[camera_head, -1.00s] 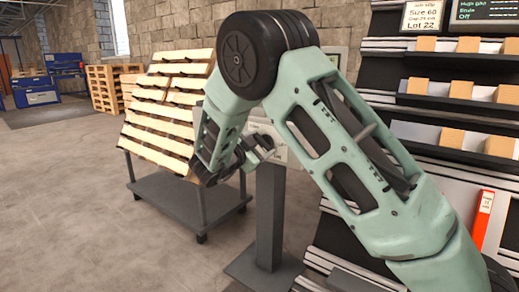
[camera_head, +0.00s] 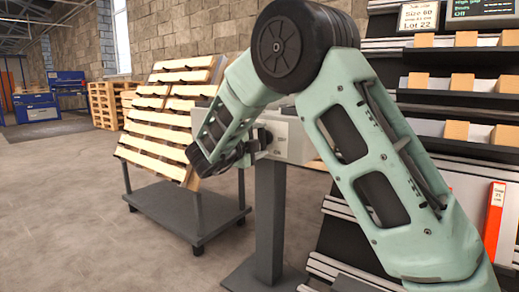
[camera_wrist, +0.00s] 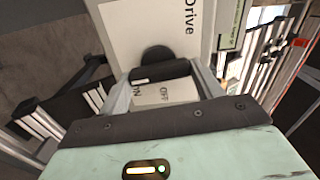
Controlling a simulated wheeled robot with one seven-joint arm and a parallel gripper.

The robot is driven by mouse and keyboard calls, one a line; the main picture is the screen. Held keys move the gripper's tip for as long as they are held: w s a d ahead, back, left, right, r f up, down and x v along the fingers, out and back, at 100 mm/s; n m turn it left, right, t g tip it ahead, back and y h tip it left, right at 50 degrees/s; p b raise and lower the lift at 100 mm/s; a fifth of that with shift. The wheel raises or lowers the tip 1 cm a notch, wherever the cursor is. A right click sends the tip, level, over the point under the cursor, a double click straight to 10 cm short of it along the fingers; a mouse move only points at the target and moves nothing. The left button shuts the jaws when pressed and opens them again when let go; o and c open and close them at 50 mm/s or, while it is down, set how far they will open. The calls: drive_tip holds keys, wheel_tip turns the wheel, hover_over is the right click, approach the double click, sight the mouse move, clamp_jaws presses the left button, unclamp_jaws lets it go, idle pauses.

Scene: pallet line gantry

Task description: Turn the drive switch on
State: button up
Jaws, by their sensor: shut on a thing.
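The drive switch is a black knob (camera_wrist: 157,56) on a pale panel lettered "Drive" (camera_wrist: 140,25) in the wrist view. Below the knob in that picture, the panel bears the words ON and OFF. My gripper (camera_wrist: 161,74) is shut on the switch, with a finger on each side of its dark grip bar.
A dark cart (camera_head: 180,212) carrying a tilted wooden pallet (camera_head: 165,115) stands left of the post (camera_head: 269,220). A shelf rack with small cardboard boxes (camera_head: 462,82) stands at right. A display (camera_head: 481,8) there reads "Off". The floor at left is clear.

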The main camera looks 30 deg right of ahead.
drive_tip(key=shift+f+m+b, duration=0.1)
drive_tip(key=shift+m+b, duration=0.35)
drive_tip(key=shift+m, duration=0.15)
drive_tip(key=o, duration=1)
drive_tip(key=shift+a, duration=0.1)
drive_tip(key=p+v, duration=0.4)
drive_tip(key=v, duration=1.3)
drive_tip(key=shift+s+a, duration=0.1)
drive_tip(key=shift+a, duration=0.05)
